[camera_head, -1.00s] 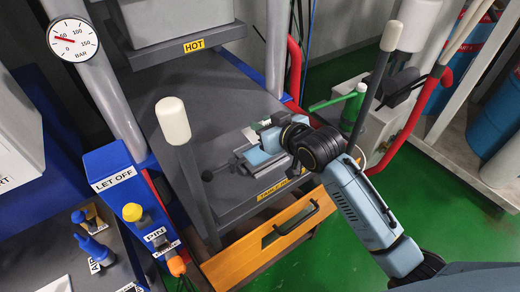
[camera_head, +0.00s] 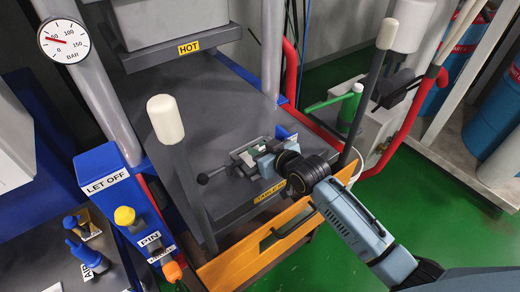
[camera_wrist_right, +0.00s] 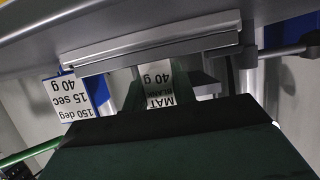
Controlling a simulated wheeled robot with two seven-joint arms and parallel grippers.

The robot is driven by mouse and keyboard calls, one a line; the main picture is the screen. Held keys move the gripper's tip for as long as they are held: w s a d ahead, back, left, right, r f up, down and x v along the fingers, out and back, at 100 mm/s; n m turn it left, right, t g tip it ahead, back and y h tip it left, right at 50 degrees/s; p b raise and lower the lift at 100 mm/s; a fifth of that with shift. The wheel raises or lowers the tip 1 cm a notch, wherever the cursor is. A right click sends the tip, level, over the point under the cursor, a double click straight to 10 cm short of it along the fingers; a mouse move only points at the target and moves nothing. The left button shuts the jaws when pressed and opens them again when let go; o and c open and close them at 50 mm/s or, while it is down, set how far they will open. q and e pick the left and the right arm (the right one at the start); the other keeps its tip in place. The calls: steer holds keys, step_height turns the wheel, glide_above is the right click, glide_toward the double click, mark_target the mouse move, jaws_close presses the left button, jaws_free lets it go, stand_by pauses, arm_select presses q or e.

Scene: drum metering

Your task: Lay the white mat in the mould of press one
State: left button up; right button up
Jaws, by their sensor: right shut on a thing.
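My right gripper (camera_head: 255,160) is low over the front of the press table, at the grey mould (camera_head: 240,166) with its black-knobbed handle. In the right wrist view a white piece marked MAT BLANK 40 g (camera_wrist_right: 157,85) shows upside down between the dark fingers, under a grey metal edge. The gripper is shut on this white mat. Fingers and wrist hide most of the mat, and I cannot tell whether it touches the mould. My left gripper is not in view.
The upper press block marked HOT (camera_head: 188,47) hangs above the table (camera_head: 235,95). A lever with a white knob (camera_head: 165,119) stands to the left. A yellow-orange drawer front (camera_head: 245,255) is below. A card marked 150 deg, 15 sec (camera_wrist_right: 70,98) hangs beside the mat.

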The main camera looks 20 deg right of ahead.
steer(key=shift+f, duration=0.1)
steer(key=o, duration=0.9)
steer(key=shift+o, duration=0.2)
steer(key=shift+s+r, duration=0.1)
steer(key=shift+r, duration=0.1)
steer(key=p+v, duration=0.1)
steer(key=v, duration=1)
steer(key=shift+s+r+p, duration=0.2)
steer(key=shift+s+p, duration=0.1)
steer(key=shift+s, duration=0.05)
steer(key=shift+d, duration=0.15)
